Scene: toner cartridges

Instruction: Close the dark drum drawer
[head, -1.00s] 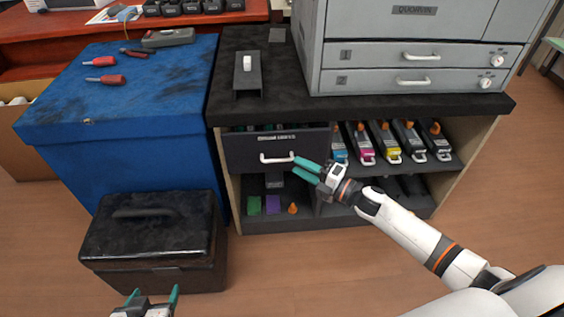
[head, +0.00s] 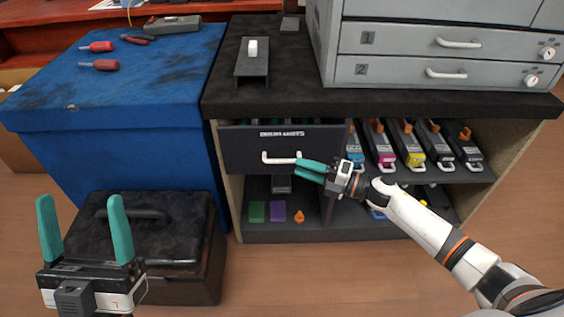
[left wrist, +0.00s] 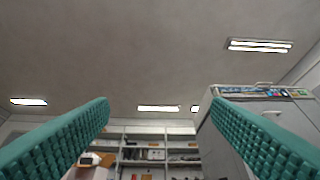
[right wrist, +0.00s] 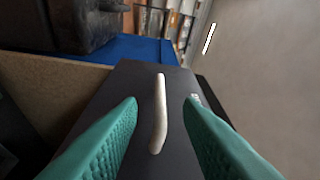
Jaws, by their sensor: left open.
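The dark drum drawer (head: 250,150) is in the cabinet under the black top, with a white handle (head: 281,160) on its front. It stands partly out, as dark items show above its front edge. My right gripper (head: 299,168) is at the right end of the handle. In the right wrist view my right gripper (right wrist: 161,102) is open, with the handle (right wrist: 160,120) between and beyond its fingers; I see no contact. My left gripper (head: 80,203) is open and empty in front of the black toolbox. The left wrist view shows mostly ceiling between its fingers (left wrist: 160,110).
Toner cartridges (head: 413,148) stand on the shelf right of the drawer. Small coloured blocks (head: 277,211) lie below it. A black case (head: 170,240) stands on the floor at the left, before a blue-covered box (head: 150,110). A grey printer (head: 440,50) stands on top.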

